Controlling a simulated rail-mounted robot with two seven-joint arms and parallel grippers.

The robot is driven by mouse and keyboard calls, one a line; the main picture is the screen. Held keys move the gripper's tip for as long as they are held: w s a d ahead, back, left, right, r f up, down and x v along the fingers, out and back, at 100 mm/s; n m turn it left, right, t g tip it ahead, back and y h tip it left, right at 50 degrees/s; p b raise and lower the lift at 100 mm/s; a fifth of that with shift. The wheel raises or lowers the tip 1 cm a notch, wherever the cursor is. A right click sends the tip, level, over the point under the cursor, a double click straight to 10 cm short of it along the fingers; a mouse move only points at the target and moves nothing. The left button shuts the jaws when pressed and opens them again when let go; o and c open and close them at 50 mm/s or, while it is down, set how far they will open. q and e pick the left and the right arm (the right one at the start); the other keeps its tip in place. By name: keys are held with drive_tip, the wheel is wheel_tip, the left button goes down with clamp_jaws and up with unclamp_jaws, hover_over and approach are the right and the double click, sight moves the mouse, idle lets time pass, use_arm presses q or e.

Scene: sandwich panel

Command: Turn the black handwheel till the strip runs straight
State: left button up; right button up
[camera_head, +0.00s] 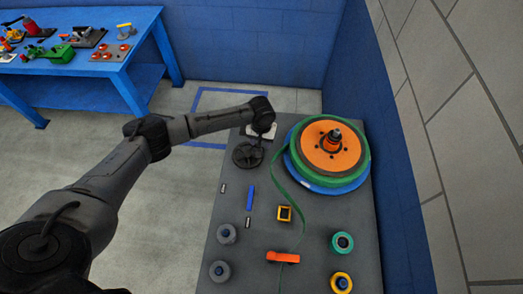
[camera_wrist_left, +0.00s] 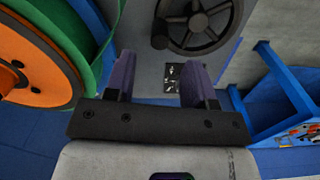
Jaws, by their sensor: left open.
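The black handwheel (camera_head: 247,155) sits near the top left of the grey panel. In the left wrist view the handwheel (camera_wrist_left: 197,22) shows its rim and spokes beyond my fingertips. My left gripper (camera_wrist_left: 158,72) is open, with nothing between its fingers; in the head view the hand (camera_head: 262,132) hangs close to the handwheel's upper right, its fingers hard to make out. I cannot tell whether it touches the wheel. The green strip (camera_head: 303,212) leaves the left side of the reel (camera_head: 330,148) and runs down the panel in a curve, passing an orange block (camera_head: 283,257). My right gripper is not in view.
A blue wall stands close on the right. A blue workbench (camera_head: 150,48) with parts stands far left.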

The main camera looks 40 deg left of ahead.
sight(248, 154)
use_arm(q)
drive_tip(key=shift+f, duration=3.55)
clamp_jaws()
drive_tip(key=shift+r, duration=0.1)
